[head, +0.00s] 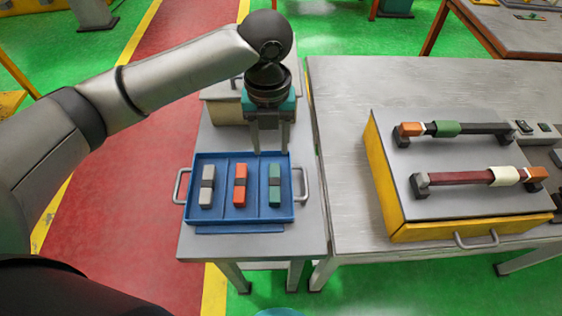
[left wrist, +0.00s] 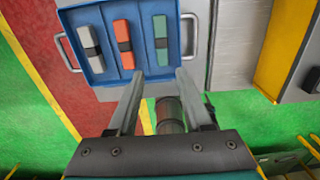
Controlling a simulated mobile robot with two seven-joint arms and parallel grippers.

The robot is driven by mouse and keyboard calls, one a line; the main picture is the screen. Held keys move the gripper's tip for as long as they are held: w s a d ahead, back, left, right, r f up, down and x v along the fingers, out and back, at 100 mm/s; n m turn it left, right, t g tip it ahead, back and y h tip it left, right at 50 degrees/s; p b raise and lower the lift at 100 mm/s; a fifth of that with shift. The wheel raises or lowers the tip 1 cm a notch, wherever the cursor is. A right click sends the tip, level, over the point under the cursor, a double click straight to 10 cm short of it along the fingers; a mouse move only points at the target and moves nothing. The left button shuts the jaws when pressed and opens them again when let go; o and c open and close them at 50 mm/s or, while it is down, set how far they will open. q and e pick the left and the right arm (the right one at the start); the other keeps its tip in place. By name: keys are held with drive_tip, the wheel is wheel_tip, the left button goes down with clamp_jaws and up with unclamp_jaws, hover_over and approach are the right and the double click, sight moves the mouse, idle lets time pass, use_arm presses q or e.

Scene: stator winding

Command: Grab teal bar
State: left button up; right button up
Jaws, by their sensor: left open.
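The teal bar (head: 275,186) lies in the right compartment of the blue tray (head: 222,220), lengthwise front to back, with a dark band around its middle. In the left wrist view the teal bar (left wrist: 160,38) lies beyond the fingertips. My left gripper (head: 270,152) points down over the tray's back edge, behind the bar; its two fingers are apart and nothing is between them. In the left wrist view my left gripper (left wrist: 159,78) has its fingertips near the tray's rim. My right gripper is not in view.
A red bar (head: 240,186) lies in the middle compartment and a grey bar (head: 207,187) in the left one. Tray handles stand at both sides. A yellow-sided fixture (head: 400,215) with two mounted rods stands on the larger table (head: 340,150) at right.

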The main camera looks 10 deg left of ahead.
use_arm(q)
drive_tip(key=b, duration=0.2)
hover_over(274, 181)
drive_tip(key=f, duration=0.6)
drive_tip(key=s+f, duration=0.1)
drive_tip(key=f, duration=0.2)
drive_tip(key=shift+f, duration=0.6)
drive_tip(key=f, duration=0.3)
drive_tip(key=w+f, duration=0.1)
drive_tip(key=f, duration=0.1)
drive_tip(key=shift+d, duration=0.1)
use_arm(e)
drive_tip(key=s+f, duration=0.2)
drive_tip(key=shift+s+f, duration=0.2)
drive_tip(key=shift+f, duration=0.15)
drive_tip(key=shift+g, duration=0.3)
use_arm(q)
clamp_jaws()
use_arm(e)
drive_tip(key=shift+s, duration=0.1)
use_arm(q)
drive_tip(key=shift+r, duration=0.1)
